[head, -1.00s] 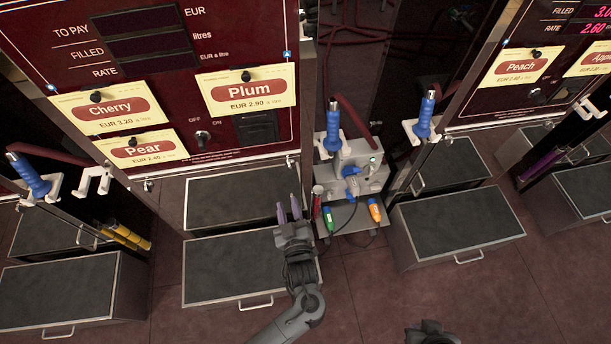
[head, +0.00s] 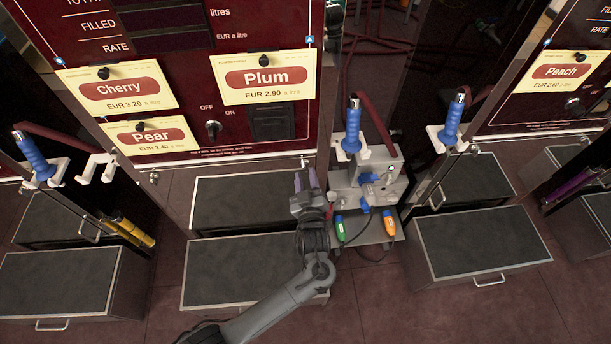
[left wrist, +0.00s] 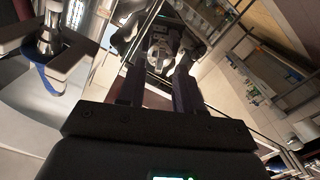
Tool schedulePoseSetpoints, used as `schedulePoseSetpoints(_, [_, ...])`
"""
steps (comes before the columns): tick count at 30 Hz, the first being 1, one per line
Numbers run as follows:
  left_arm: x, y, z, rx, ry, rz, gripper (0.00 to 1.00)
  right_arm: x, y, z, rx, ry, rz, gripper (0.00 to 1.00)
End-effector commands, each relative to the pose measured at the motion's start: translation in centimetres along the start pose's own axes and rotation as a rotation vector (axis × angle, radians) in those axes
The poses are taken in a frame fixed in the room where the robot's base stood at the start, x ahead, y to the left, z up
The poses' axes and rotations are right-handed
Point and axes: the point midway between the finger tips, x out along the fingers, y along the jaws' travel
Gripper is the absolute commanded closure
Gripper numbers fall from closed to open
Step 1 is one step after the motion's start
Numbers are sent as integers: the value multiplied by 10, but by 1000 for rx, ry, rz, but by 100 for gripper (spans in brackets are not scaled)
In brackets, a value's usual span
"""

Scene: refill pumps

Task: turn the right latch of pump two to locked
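A grey metal unit (head: 384,165) stands between the two dark red pump cabinets in the head view. It carries a blue latch-like handle (head: 369,178) on its front, with another blue part (head: 366,207) just below. I cannot tell the pump number or whether a latch is locked. My left gripper (head: 305,182) is open and empty, left of the unit and apart from the blue handles, above the grey-topped steps. In the left wrist view its two fingers (left wrist: 158,88) stand apart with nothing between them. My right gripper is not in view.
A blue nozzle (head: 352,128) stands upright in a white holder above the unit. Green (head: 340,229) and orange (head: 389,224) connectors with cables lie on a shelf below. Another blue nozzle (head: 450,124) stands to the right. Open floor lies in front.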

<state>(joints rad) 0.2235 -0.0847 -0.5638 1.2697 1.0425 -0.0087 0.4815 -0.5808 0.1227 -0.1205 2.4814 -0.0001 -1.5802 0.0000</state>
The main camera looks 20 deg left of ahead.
Motion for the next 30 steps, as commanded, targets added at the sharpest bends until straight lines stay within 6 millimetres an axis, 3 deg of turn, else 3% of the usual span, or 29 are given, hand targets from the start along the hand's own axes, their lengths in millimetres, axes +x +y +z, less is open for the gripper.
schedulePoseSetpoints(6, [15,0,0,0,0,0,65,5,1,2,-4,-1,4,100])
schedulePoseSetpoints(16, [17,0,0,0,0,-1,65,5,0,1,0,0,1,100])
schedulePoseSetpoints(23, [17,0,0,0,0,-1,100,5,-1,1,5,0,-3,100])
schedulePoseSetpoints(30, [17,1,-2,14,0,-1,100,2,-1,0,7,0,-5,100])
